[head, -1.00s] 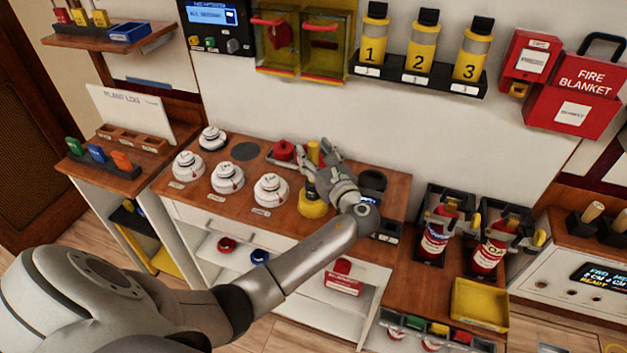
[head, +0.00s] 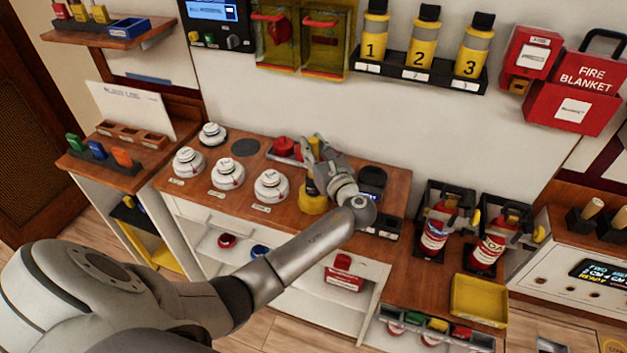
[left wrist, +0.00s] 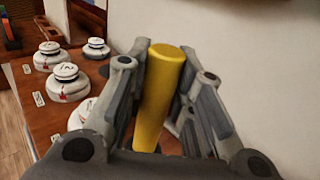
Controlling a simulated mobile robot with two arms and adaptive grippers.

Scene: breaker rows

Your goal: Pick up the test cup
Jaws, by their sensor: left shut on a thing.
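The test cup (head: 313,204) stands upright on the wooden bench, with a wide yellow lower part and a narrower yellow upper part. In the left wrist view its yellow upper part (left wrist: 160,95) is a tall cylinder between my fingers. My left gripper (head: 315,158) is around this upper part and shut on it. The fingers and hand hide much of the cup's middle. I cannot tell any gap between the cup and the bench. My right gripper is not in view.
Several white detectors (head: 228,174) stand left of the cup. A red item (head: 284,147) in a tray is behind it, and a black device (head: 371,182) is close at its right. The wall rises behind the bench. A yellow tray (head: 480,300) lies at the right.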

